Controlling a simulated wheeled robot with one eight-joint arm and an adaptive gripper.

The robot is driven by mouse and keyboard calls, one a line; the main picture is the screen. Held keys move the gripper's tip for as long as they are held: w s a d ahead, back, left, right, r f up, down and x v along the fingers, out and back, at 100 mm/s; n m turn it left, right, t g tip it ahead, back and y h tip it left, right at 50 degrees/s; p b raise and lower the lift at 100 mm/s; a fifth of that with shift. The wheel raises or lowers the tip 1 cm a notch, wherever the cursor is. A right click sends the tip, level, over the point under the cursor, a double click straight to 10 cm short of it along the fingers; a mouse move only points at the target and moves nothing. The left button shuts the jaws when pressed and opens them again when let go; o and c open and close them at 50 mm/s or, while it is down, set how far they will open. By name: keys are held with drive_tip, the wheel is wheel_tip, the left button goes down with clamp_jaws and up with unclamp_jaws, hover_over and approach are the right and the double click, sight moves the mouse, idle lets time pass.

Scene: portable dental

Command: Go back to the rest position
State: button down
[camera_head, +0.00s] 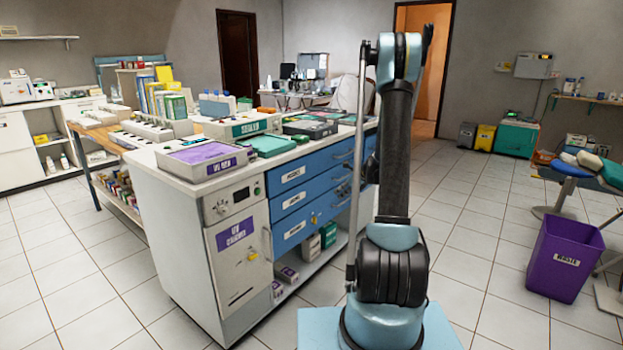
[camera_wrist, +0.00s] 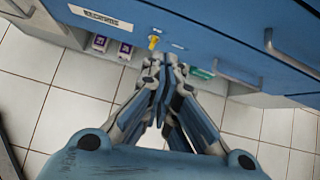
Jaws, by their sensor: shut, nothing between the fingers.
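My gripper (camera_wrist: 160,68) is shut and empty in the wrist view. Its fingers meet in front of the blue drawer cabinet (camera_wrist: 225,30), close to a yellow key (camera_wrist: 153,42) in the picture. I cannot tell how far the fingertips are from the cabinet. In the head view my arm stands upright at the right end of the cabinet (camera_head: 293,200). My gripper cannot be made out there.
The counter carries a purple-lined tray (camera_head: 205,152), a green tray (camera_head: 265,145) and several boxes. Drawer handles (camera_wrist: 270,42) stick out from the cabinet front. A purple waste bin (camera_head: 565,258) stands right. Tiled floor (camera_head: 480,225) between my arm and the bin is clear.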

drive_tip(key=s+a+r+n+g+h, duration=0.15)
drive_tip(key=s+r+n, duration=0.5)
drive_tip(key=s, duration=0.65)
drive_tip(key=s+a+r+n+g+h, duration=0.1)
drive_tip(key=s+a+r+n+h, duration=0.1)
drive_tip(key=s+r+n, duration=0.75)
drive_tip(key=s+d+f+n+h, duration=0.1)
drive_tip(key=s+f+n, duration=0.1)
drive_tip(key=s, duration=0.7)
drive_tip(key=s+d+f+n+h, duration=0.1)
drive_tip(key=s+n, duration=0.3)
drive_tip(key=s, duration=0.5)
drive_tip(key=s+d+f+n+h, duration=0.1)
drive_tip(key=s+f+n, duration=0.2)
drive_tip(key=s, duration=0.7)
drive_tip(key=shift+d+f+g, duration=0.3)
drive_tip(key=shift+d+g, duration=0.1)
drive_tip(key=shift+g, duration=0.05)
drive_tip(key=shift+w+f, duration=0.2)
drive_tip(key=shift+w, duration=0.25)
